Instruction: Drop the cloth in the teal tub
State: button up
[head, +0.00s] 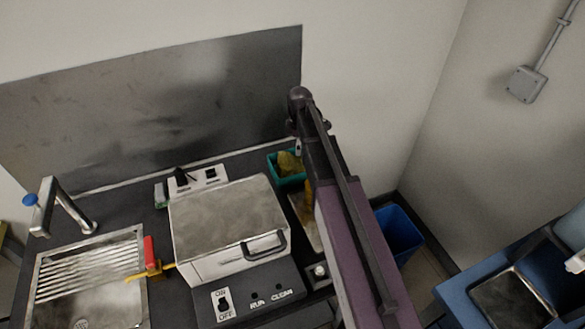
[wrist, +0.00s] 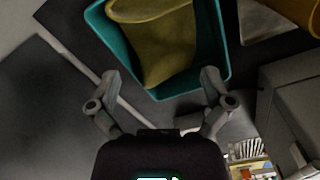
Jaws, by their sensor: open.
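The yellow cloth (head: 289,163) lies in the teal tub (head: 273,173) at the back of the dark counter. In the head view my arm hides most of the gripper and the area just right of the tub.
A metal-lidded machine (head: 228,220) with a black handle stands left of my arm. A sink (head: 92,280) with a tap (head: 62,208) is at the left. A metal tray (head: 301,213) lies partly behind my arm. A blue bin (head: 400,232) stands on the right.

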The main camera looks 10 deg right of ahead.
jog(key=shift+r+p, duration=2.35)
jog(key=shift+r, duration=0.2)
jog(key=shift+f, duration=0.25)
